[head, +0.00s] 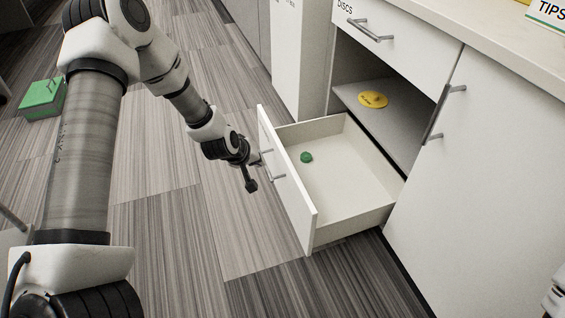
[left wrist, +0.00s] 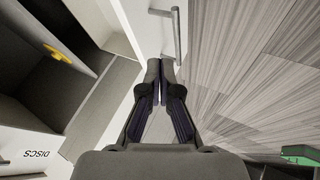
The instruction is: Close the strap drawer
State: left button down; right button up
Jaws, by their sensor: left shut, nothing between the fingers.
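A white drawer (head: 335,205), pulled far out of the cabinet, stands open low down; no label on it is readable. Its front panel (head: 291,195) faces left and carries a bar handle, which also shows in the left wrist view (left wrist: 177,35). A small green object (head: 306,157) lies inside the drawer near the front. My left gripper (head: 257,160) is at the outer side of the front panel, close to the handle. In the left wrist view its fingertips (left wrist: 160,68) are together and empty just below the handle; contact is unclear. My right gripper is out of view.
Above is a shut drawer labelled DISCS (head: 380,28), with an open shelf holding a yellow disc (head: 373,99) below it. A cabinet door (head: 480,160) is at right. A green box (head: 43,98) sits on the floor at left.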

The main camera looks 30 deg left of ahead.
pick_arm(q)
jog(key=b, duration=0.5)
send_near(285, 166)
notch_tip(285, 166, down, 4)
jog(key=a, duration=0.2)
jog(key=w+d+b, duration=0.2)
jog(key=shift+w+d+r, duration=0.1)
jog(key=shift+w, duration=0.3)
jog(key=shift+d, duration=0.1)
